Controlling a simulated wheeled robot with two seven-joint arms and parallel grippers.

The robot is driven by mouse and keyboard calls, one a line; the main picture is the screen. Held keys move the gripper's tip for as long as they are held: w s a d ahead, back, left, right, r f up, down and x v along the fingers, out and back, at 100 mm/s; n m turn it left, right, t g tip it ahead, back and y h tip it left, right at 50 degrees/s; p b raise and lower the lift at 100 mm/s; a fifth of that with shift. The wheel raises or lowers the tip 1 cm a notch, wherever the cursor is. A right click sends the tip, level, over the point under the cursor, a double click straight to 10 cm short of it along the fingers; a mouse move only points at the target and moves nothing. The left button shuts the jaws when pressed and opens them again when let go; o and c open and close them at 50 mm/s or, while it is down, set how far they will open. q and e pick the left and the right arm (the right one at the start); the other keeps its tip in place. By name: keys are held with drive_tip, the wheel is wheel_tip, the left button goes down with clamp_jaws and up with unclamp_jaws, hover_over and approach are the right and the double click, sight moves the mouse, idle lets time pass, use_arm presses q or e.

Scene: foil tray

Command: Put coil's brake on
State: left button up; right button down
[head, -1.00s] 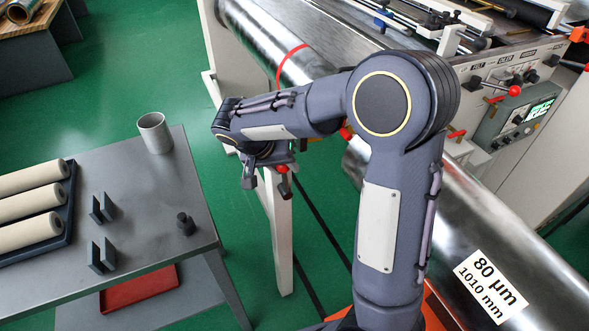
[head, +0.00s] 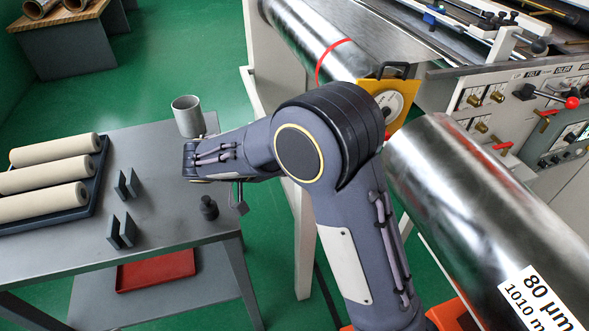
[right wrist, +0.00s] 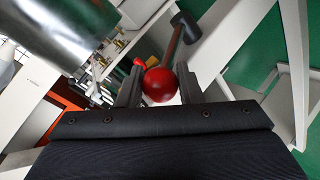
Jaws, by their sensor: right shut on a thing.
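The coil (head: 470,185) is a shiny metal roll labelled 80 µm at the right of the head view. A yellow plate with a pale disc (head: 402,112) stands beyond it, partly behind my arm. My right gripper (right wrist: 160,84) is shut on a red ball (right wrist: 158,86), one dark finger on each side. A brownish rod runs from behind the ball to a black knob (right wrist: 185,26). In the head view my arm reaches left, and its forearm hides most of the gripper and the ball. My left gripper is not in view.
A grey table (head: 165,215) at left holds a grey cup (head: 188,117), pale rolls on a dark tray (head: 100,175), dark upright plates (head: 122,230) and a small black weight (head: 208,207). A machine panel (head: 500,95) with levers stands at right. Green floor lies between.

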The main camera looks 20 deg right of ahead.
drive_tip(key=shift+f, duration=0.1)
drive_tip(key=c, duration=1.3)
unclamp_jaws()
drive_tip(key=shift+a, duration=0.1)
drive_tip(key=v, duration=0.7)
drive_tip(key=shift+a+r, duration=0.2)
drive_tip(key=shift+a, duration=0.15)
